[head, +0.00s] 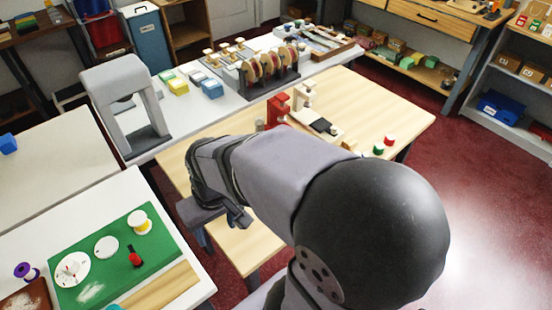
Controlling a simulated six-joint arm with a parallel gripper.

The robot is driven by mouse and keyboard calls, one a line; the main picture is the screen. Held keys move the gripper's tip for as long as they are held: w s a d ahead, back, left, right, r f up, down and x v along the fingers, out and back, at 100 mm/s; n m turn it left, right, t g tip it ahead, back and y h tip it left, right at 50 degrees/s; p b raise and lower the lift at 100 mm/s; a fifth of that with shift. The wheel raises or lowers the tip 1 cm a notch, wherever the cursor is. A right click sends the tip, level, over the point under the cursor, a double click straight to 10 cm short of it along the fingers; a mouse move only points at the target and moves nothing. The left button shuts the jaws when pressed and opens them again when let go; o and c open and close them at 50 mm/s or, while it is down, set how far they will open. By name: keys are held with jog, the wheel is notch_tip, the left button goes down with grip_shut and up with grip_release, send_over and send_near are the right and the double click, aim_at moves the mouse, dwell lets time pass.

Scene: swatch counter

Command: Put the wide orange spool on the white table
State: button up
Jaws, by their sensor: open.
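A wide spool with white flanges and yellow-orange thread (139,222) stands on the far right corner of the green mat (80,259) at lower left. It is the only spool I see near orange. The mat lies on a white table (190,270). My gripper (222,222) is open, to the right of the spool and apart from it, over the gap between the white table and the wooden table. Nothing shows between its fingers, though my arm hides part of this area.
On the mat are white discs (73,268) and a small red-and-black item (134,257). A purple spool (26,271) stands left. Red (390,140) and green (378,148) spools stand on the wooden table (400,105). A grey arch (125,105) stands on the back white table.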

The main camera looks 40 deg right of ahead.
jog(key=w+d+f+m+t+h+b, duration=0.1)
jog(key=w+d+m+t+b, duration=0.15)
jog(key=w+d, duration=0.35)
jog(key=w+d+f+m+t+h+b, duration=0.15)
jog(key=w+d+t, duration=0.25)
jog(key=w, duration=0.5)
jog(key=s+d+r+m+h+b, duration=0.25)
jog(key=d+m+h, duration=0.4)
jog(key=d, duration=1.05)
jog(key=shift+n+t+h, duration=0.25)
jog(key=shift+n+h, duration=0.3)
jog(key=shift+h, duration=0.35)
jog(key=f, duration=0.8)
jog(key=shift+w+f+p, duration=0.25)
jog(key=shift+f+p, duration=0.1)
jog(key=shift+p, duration=0.05)
jog(key=shift+f, duration=0.4)
jog(key=shift+r+p+x, duration=0.15)
jog(key=shift+p+x, duration=0.3)
jog(key=shift+x, duration=1.4)
jog(key=shift+r+p+x, duration=0.1)
jog(key=shift+p+x, duration=0.3)
jog(key=shift+x, duration=1.4)
jog(key=shift+w+d, duration=0.1)
